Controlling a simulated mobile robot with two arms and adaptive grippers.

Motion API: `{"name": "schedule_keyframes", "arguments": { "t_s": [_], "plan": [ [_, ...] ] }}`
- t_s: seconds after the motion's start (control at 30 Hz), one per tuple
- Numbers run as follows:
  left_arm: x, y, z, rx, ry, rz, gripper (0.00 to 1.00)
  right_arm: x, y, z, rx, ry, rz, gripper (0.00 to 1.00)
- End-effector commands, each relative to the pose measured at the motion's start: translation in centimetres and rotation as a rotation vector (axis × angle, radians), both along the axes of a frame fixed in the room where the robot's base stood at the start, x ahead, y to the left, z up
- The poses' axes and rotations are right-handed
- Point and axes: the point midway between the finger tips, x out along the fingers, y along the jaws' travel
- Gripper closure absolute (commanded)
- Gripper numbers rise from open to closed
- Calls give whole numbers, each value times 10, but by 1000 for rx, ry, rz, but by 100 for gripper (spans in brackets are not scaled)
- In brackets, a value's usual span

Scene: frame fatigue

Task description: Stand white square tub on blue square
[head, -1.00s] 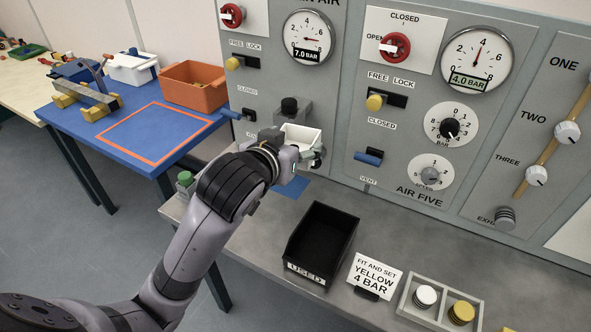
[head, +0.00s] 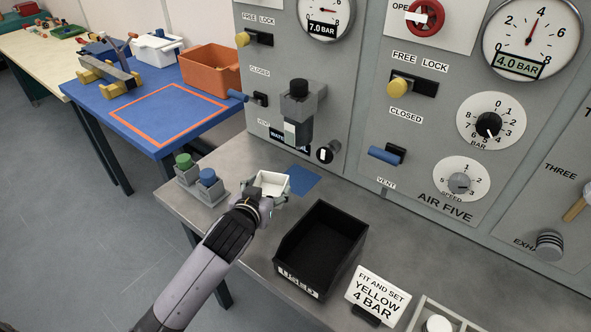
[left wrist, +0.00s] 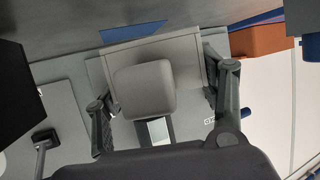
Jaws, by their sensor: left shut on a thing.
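In the left wrist view the tub (left wrist: 145,90) sits between the two fingers, one at each side. The blue square (head: 303,180) is a flat patch on the grey bench, just right of the tub in the head view. It also shows in the left wrist view (left wrist: 135,32), beyond the tub's edge. The tub is not over the middle of the square; I cannot tell its exact height above the bench. My right gripper is not in view.
A black USED bin (head: 320,248) stands right of the tub. Green and blue knobs (head: 208,178) on grey blocks stand to its left. The panel with a filter unit (head: 300,105) rises behind. A sign (head: 377,296) stands at the front right.

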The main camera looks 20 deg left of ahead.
Motion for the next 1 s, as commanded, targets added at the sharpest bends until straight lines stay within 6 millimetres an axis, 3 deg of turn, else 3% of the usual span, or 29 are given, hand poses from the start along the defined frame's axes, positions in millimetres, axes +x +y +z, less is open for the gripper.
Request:
{"name": "schedule_keyframes", "arguments": {
  "t_s": [0.03,0.2,0.47,0.7,0.8,1.0],
  "plan": [
    [15,-5,3,-2,-3,1,64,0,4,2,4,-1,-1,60],
    [52,-19,2,-1,-2,-1,64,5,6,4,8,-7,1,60],
    [77,-28,1,-1,-1,0,64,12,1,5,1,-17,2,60],
    [113,-41,2,0,-1,0,64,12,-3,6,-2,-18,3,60],
    [110,-41,-13,2,3,-1,64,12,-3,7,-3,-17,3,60],
    [110,-40,-15,0,0,0,64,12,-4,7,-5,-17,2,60]
  ]
}}
